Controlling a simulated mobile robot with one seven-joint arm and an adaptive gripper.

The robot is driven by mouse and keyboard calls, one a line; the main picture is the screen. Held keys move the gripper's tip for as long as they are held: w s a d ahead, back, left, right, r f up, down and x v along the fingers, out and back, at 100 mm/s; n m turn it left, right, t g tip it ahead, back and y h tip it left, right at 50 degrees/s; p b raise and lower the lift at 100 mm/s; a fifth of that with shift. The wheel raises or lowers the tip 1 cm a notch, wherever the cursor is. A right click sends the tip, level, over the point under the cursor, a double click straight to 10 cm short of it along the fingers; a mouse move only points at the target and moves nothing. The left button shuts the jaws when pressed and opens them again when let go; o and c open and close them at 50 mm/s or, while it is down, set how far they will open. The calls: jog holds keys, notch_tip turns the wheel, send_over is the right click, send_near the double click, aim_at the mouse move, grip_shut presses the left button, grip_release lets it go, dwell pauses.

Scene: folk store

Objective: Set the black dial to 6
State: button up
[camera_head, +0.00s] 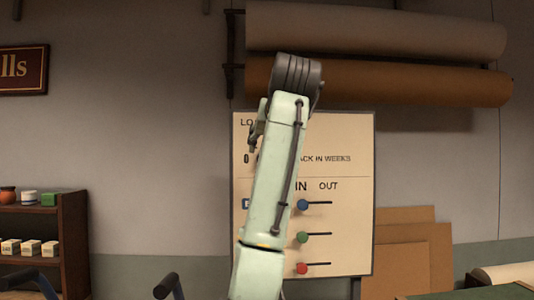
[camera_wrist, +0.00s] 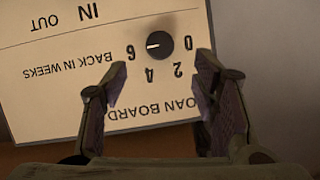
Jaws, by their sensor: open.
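The black dial (camera_wrist: 160,45) is a round knob on the cream loan board (camera_wrist: 60,95), which appears upside down in the wrist view. The numbers 0, 2, 4 and 6 are printed around it. Its white mark points left in that view, roughly toward the 6; I cannot tell whether it lines up exactly. My gripper (camera_wrist: 158,76) is open and empty. Its fingers are spread wide, with the dial beyond the gap between the tips, not gripped. In the head view my arm hides the dial and most of the gripper; the board (camera_head: 345,225) shows behind it.
The board also has blue (camera_head: 303,204), green (camera_head: 302,237) and red (camera_head: 302,268) slider knobs under IN and OUT. Large rolls (camera_head: 400,82) hang above the board. A shelf (camera_head: 72,235) stands left, and brown panels (camera_head: 400,255) lean at right.

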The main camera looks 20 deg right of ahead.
jog(key=shift+v, duration=1.7)
jog(key=shift+f, duration=0.1)
